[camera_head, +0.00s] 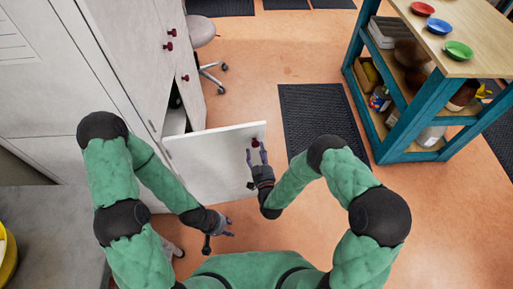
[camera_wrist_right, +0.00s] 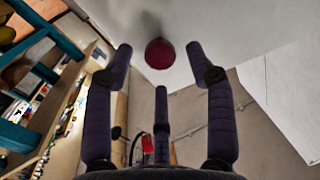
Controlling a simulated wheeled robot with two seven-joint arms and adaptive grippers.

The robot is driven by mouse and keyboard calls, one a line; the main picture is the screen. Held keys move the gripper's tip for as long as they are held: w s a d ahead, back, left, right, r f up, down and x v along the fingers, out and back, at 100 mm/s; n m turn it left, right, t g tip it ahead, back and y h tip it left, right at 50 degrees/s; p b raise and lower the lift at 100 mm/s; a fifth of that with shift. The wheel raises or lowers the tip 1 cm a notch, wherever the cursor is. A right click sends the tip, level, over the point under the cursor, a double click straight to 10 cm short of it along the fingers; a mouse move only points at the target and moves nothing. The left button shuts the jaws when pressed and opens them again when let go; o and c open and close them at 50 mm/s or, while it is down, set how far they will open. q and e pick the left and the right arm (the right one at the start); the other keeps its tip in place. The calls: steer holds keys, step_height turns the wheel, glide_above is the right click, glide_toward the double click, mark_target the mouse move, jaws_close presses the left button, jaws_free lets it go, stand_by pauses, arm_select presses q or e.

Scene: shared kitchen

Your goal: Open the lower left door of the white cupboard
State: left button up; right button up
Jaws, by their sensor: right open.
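The white cupboard (camera_head: 125,45) stands at the left in the head view. Its lower left door (camera_head: 205,165) is swung well out from the front, with a gap behind it showing part of the inside. A dark red round knob (camera_head: 254,143) is near the door's free top corner; it also shows in the right wrist view (camera_wrist_right: 160,53). My right gripper (camera_head: 257,153) is open, its fingers spread on either side of the knob, without visible grip on it. My left gripper (camera_head: 229,227) is low in front of the door, open and empty, apart from the door.
A teal shelf unit (camera_head: 410,150) with a wooden top and coloured bowls stands at the right. A dark mat (camera_head: 322,120) lies on the orange floor. A wheeled stool (camera_head: 201,31) is beyond the cupboard. A grey counter (camera_head: 55,235) is at the lower left.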

steer(key=s+d, duration=0.1)
steer(key=s, duration=0.8)
steer(key=shift+d, duration=0.2)
steer(key=shift+f, duration=0.1)
step_height(320, 180, down, 9)
steer(key=s+d+m+g+p, duration=0.2)
steer(key=d+g, duration=0.1)
steer(key=g, duration=0.6)
steer(key=s+d+m+g+y, duration=0.1)
steer(key=s+m+g, duration=0.1)
steer(key=s+g, duration=0.6)
steer(key=s, duration=0.6)
steer(key=shift+s+d+p, duration=0.3)
steer(key=shift+d, duration=0.1)
